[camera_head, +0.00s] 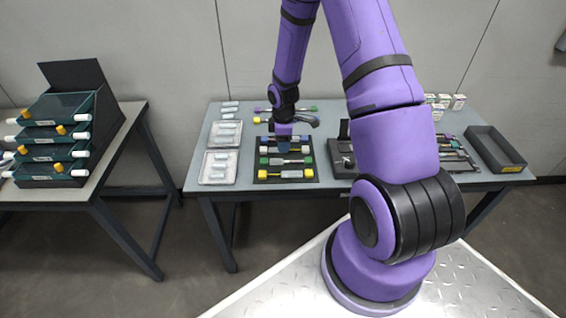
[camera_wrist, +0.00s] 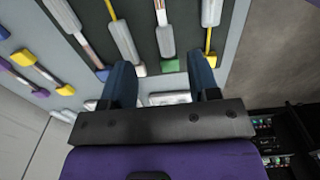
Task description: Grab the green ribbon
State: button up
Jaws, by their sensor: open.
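The green ribbon is a strip with green end blocks and a pale grey middle sleeve (camera_head: 286,161), lying across the black mat on the table. In the wrist view its green end block (camera_wrist: 170,65) shows between my fingers, with a grey sleeve and pinkish strand beyond it. My gripper (camera_head: 283,148) is above the mat, over the upper strips, and hides part of them. In the wrist view my gripper (camera_wrist: 161,70) has its two blue fingers wide apart with nothing held. Whether the fingertips are level with the strip I cannot tell.
Strips with blue (camera_wrist: 102,74), white (camera_wrist: 140,68) and yellow (camera_wrist: 211,61) ends lie close beside the green one. Clear trays (camera_head: 219,167) stand left of the mat. A black device (camera_head: 341,158) stands right of it. An open dark bin (camera_head: 494,150) is farther right.

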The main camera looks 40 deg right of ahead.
aim_at(282, 160)
notch_tip(282, 160, down, 3)
jog(key=shift+r, duration=0.2)
jog(key=shift+a+f, duration=0.15)
jog(key=shift+f, duration=1.2)
jog(key=shift+a+f, duration=0.15)
jog(key=shift+f, duration=1.15)
jog(key=shift+c, duration=0.4)
jog(key=c, duration=0.9)
